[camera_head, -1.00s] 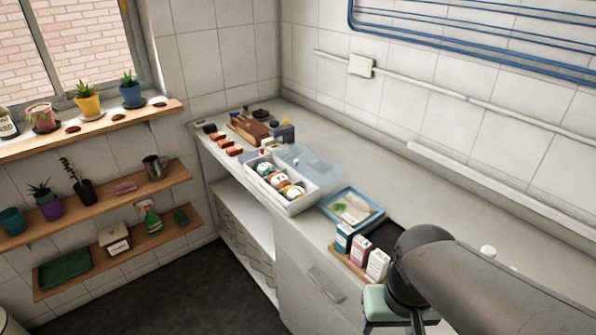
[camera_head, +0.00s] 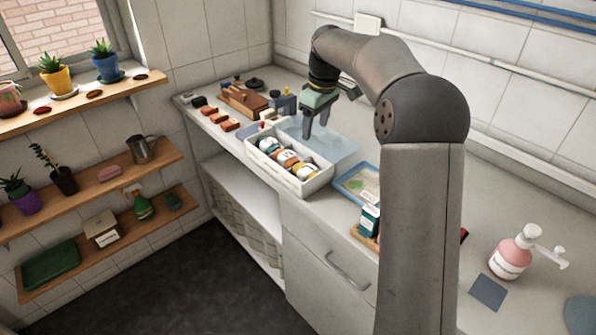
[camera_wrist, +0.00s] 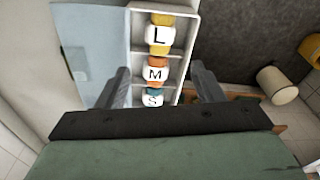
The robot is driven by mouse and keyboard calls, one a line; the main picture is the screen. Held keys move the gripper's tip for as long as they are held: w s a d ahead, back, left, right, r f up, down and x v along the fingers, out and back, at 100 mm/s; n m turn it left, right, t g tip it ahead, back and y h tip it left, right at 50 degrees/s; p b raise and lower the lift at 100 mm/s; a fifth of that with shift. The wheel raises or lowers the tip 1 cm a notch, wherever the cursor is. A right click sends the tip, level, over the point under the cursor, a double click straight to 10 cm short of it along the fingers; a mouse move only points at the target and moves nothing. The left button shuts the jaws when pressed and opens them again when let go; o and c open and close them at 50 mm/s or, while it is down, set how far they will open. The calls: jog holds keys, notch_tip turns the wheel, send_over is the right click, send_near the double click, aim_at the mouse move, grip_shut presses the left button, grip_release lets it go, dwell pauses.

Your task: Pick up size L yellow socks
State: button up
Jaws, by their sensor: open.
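The yellow socks (camera_wrist: 160,36), rolled with a white band marked L, lie in the top compartment of the white box in the wrist view. They appear at the right end of the white box (camera_head: 311,187) in the head view (camera_head: 308,171). Orange socks (camera_wrist: 155,73) marked M lie in the middle compartment. Teal socks (camera_wrist: 153,97) marked S are lowest in the wrist view, partly hidden by my gripper. My gripper (camera_head: 316,131) is open and empty, pointing down above the box area. In the wrist view its fingers (camera_wrist: 163,78) flank the M and S compartments, short of the L socks.
A clear lid-like panel (camera_head: 338,150) lies behind the box. A blue-edged tray (camera_head: 350,185) and small cartons (camera_head: 370,218) stand to its right. Brown blocks (camera_head: 220,116) and a wooden holder (camera_head: 243,100) are at its left. A pink pump bottle (camera_head: 510,256) stands far right.

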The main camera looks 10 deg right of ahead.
jog(key=p, duration=0.1)
send_over(308, 168)
jog(key=f, duration=0.6)
jog(key=s+f, duration=0.1)
jog(key=f, duration=0.3)
jog(key=shift+d, duration=0.35)
jog(key=shift+w+a+f+p, duration=0.15)
jog(key=shift+f+p, duration=0.2)
jog(key=shift+f, duration=0.7)
jog(key=shift+w+a+f+p, duration=0.15)
jog(key=shift+f+p, duration=0.25)
jog(key=shift+f, duration=0.65)
jog(key=shift+w+f+p, duration=0.2)
jog(key=shift+f+p, duration=0.15)
jog(key=shift+f, duration=0.7)
jog(key=c, duration=0.6)
